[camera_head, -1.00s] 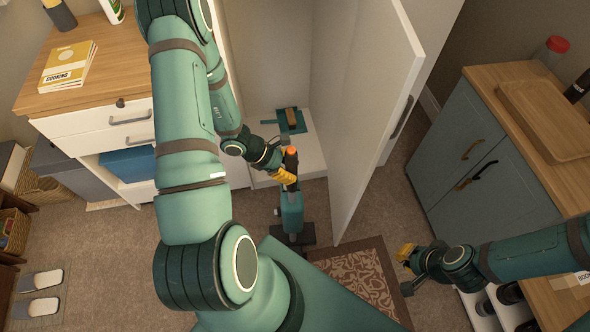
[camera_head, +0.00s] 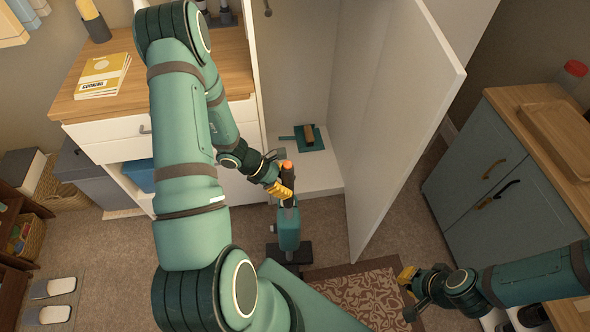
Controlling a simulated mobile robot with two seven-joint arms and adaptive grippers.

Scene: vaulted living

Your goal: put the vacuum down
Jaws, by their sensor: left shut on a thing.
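The vacuum (camera_head: 289,229) is a teal upright stick with a dark handle, an orange top and a dark floor head. It stands upright, its head at carpet level in front of the open tall cabinet. My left gripper (camera_head: 284,190), with yellow fingers, is shut on the vacuum's handle near the top. My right gripper (camera_head: 407,276) is at the lower right, apart from the vacuum and over the patterned rug's edge. Its fingers are too small and turned to show whether they are open.
The tall cabinet's white door (camera_head: 406,120) stands open right of the vacuum. A teal dustpan with a brush (camera_head: 308,136) lies inside on the cabinet floor. A blue-grey cabinet (camera_head: 480,185) stands at right, a drawer unit (camera_head: 117,129) at left. A rug (camera_head: 362,302) lies in front.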

